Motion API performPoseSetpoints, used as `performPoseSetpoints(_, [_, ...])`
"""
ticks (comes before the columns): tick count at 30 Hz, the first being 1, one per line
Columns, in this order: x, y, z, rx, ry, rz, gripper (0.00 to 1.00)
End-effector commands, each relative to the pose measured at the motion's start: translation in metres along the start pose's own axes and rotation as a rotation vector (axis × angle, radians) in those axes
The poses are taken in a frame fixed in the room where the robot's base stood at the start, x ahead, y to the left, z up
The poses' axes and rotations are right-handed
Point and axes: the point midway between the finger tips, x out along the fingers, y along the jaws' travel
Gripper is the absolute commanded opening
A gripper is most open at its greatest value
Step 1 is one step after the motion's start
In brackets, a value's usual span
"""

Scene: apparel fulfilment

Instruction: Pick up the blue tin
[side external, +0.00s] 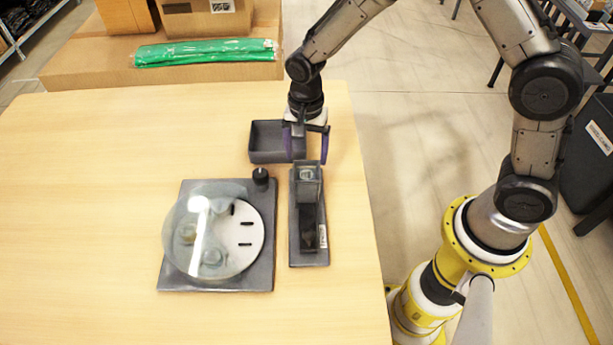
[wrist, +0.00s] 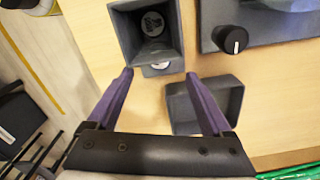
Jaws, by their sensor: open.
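No tin that is clearly blue shows in either view. A grey square-mouthed dispenser (side external: 309,225) stands on the table; its open mouth (wrist: 122,28) shows in the wrist view. A round dark piece with pale print (wrist: 153,24) lies inside it, and a small pale disc (wrist: 156,69) shows at its near edge. I cannot tell whether either is the tin. My gripper (side external: 306,145), with purple fingers, is open and empty just behind the dispenser, beside a grey open tray (side external: 264,157). In the wrist view its fingertips (wrist: 159,75) flank the dispenser's near edge.
Left of the dispenser is a grey-based turntable (side external: 225,284) under a clear round cover (side external: 200,225), with blurred round shapes beneath. A black knob (side external: 260,176) stands at its corner. Cardboard boxes (side external: 150,75) and a green bag (side external: 205,52) lie beyond the table. The table's left side is clear.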

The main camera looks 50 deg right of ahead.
Motion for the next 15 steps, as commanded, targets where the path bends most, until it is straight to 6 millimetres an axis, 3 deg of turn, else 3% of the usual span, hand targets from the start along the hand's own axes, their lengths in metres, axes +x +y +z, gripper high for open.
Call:
performPoseSetpoints(8, [0.021,0.001,0.001,0.0,-0.001,0.002,0.84])
performPoseSetpoints(15, [0.055,0.002,0.003,0.0,0.0,0.002,0.84])
